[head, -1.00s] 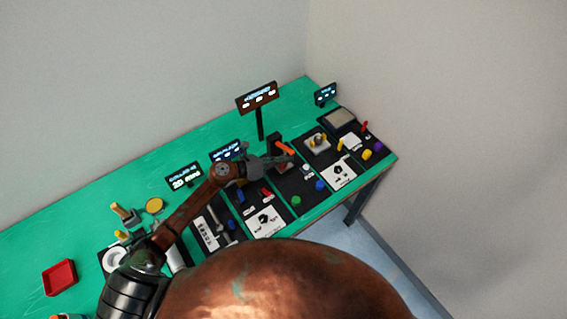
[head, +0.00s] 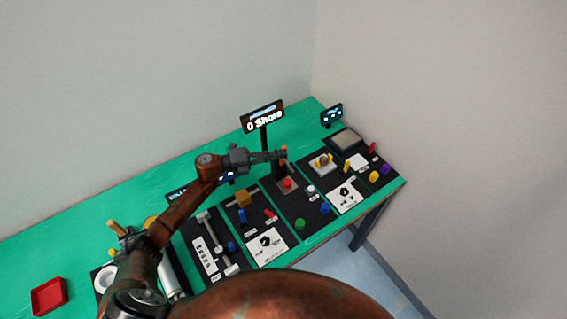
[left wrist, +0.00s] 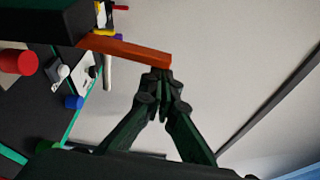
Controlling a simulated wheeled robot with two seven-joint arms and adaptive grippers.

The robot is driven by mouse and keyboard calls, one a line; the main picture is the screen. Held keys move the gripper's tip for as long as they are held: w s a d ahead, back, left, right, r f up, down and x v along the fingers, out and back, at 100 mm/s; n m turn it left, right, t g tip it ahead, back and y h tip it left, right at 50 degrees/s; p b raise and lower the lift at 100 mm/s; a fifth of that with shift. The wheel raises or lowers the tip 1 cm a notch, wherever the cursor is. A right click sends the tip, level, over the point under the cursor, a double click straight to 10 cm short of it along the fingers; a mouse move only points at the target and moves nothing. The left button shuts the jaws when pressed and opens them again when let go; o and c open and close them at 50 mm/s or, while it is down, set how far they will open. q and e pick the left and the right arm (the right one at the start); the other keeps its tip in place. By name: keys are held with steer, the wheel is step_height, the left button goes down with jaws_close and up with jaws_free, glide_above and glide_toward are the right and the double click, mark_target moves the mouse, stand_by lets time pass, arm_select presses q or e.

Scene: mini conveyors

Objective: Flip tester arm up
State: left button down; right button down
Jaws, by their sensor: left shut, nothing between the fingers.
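In the left wrist view the orange arm (left wrist: 130,50) is a long bar joined to a black body (left wrist: 45,20). My left gripper (head: 282,157) reaches in from the left and is at the orange arm. In the left wrist view its fingers (left wrist: 163,78) are shut and empty, right by the bar's free end; I cannot tell whether they touch. A red piece (head: 287,183) is at the foot of the tester. My right gripper is not in view.
A display reading "0 Shore" (head: 263,117) stands on a pole behind the tester. Black station mats with buttons, levers and white cards (head: 265,243) fill the green table's (head: 75,230) right part. A red tray (head: 49,296) lies at the left. A wall is close behind.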

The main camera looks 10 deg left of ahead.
arm_select(q)
steer(key=shift+w+a+r+n+h+b, duration=0.15)
steer(key=shift+w+a+n+b, duration=0.2)
steer(key=shift+w+a+n, duration=0.15)
steer(key=shift+w+a+r+n+h+b, duration=0.15)
steer(key=shift+w+a+n+b, duration=0.2)
steer(key=shift+n, duration=0.25)
steer(key=shift+a+t, duration=0.1)
steer(key=shift+t, duration=0.2)
steer(key=v, duration=0.7)
steer(key=shift+s, duration=0.25)
